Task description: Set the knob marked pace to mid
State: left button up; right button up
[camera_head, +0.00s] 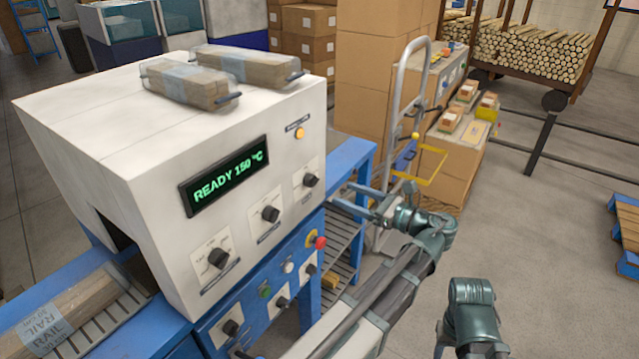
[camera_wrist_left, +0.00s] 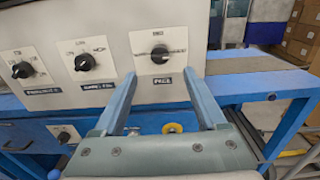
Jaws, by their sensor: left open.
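The pace knob (camera_wrist_left: 160,54) is black and round on a white dial plate, with the word PACE below it in the left wrist view. It also shows as the rightmost upper knob (camera_head: 310,180) on the machine's white front in the head view. Its pointer direction is too small to read surely. My left gripper (camera_head: 343,196) is open and empty, apart from the knob and to its right in the head view. In the left wrist view its fingers (camera_wrist_left: 159,82) are spread, with the knob beyond and between them. My right gripper is not visible.
Two similar knobs, a middle one (camera_head: 270,213) and a left one (camera_head: 219,258), share the white machine front. A green display (camera_head: 228,176) reads READY 150 °C. A red button (camera_head: 320,242) sits on the blue panel below. A hand truck (camera_head: 400,110) stands behind my left gripper.

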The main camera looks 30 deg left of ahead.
aim_at(317, 183)
pick_arm(q)
jog(key=a, duration=0.9)
jog(key=shift+w+a, duration=0.15)
jog(key=shift+w, duration=0.2)
grip_shut()
